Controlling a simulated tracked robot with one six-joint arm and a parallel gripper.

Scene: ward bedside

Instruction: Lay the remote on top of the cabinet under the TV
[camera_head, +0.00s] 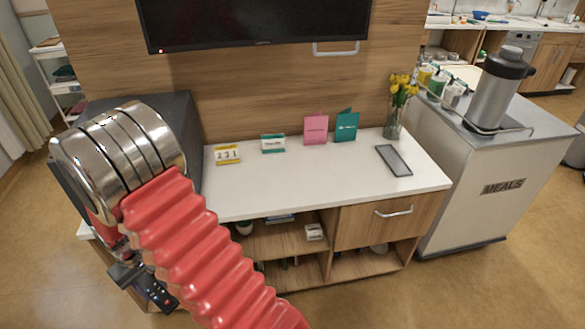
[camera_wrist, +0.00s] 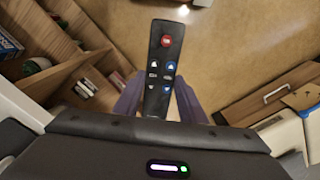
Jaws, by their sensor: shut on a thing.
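The remote (camera_wrist: 163,68) is black with a red button and several blue and white ones. My gripper (camera_wrist: 155,100) is shut on it in the wrist view, one finger at each side, and the remote's far end sticks out beyond the fingers. In the head view the remote (camera_head: 159,293) hangs from my gripper (camera_head: 143,275) at the lower left, in front of the cabinet's left side and below its top. The cabinet (camera_head: 270,190) has a white top and wooden front and stands under the black TV (camera_head: 255,20).
On the cabinet top are a number calendar (camera_head: 227,154), a small green-white box (camera_head: 273,143), pink (camera_head: 315,128) and teal (camera_head: 346,125) cards, yellow flowers in a vase (camera_head: 394,120) and a dark flat tablet (camera_head: 393,160). The top's front middle is clear. A meals cart (camera_head: 500,190) stands right.

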